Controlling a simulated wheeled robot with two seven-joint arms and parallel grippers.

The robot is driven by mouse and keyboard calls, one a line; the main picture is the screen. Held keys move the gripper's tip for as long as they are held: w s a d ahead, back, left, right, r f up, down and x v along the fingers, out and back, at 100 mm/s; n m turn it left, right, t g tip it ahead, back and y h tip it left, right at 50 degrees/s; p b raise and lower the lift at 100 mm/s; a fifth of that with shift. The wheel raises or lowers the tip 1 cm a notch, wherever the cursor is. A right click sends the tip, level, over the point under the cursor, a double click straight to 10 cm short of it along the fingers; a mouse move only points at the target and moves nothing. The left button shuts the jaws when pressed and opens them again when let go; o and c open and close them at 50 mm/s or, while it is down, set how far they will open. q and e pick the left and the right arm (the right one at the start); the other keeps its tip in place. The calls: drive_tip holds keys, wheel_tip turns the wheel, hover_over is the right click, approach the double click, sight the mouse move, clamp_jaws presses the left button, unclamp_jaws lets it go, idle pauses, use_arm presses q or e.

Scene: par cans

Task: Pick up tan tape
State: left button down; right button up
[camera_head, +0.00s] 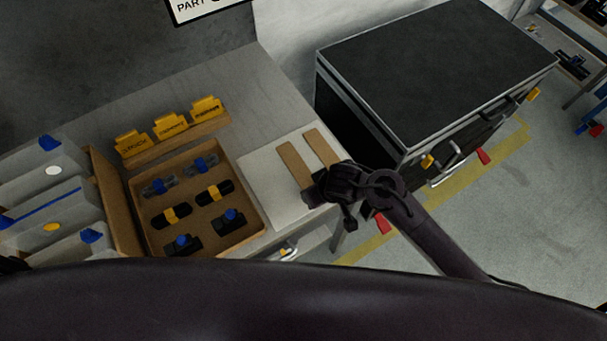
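Two flat tan strips lie on a pale square board on the workbench: a left tan strip (294,165) and a right tan strip (321,147). They look like the tan tape. The pale board (263,168) lies at the bench's right end. My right gripper (322,188), dark, is over the board's right edge, at the near ends of the strips. It hides those ends, and I cannot tell whether it touches a strip. Its fingers blend into the dark wrist, so its opening is unclear. My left gripper is not in view.
A brown open box (262,217) holding several black parts with blue or yellow pieces stands left of the board. Yellow labelled holders (170,127) stand behind it. Grey bins (50,213) are at far left. A dark-topped cabinet (430,65) stands right, beyond a gap.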

drive_tip(key=shift+w+f, duration=0.25)
drive_tip(key=shift+f, duration=0.25)
drive_tip(key=shift+a, duration=0.1)
drive_tip(key=c, duration=0.8)
drive_tip(key=shift+o, duration=0.2)
drive_tip(key=shift+r, duration=0.15)
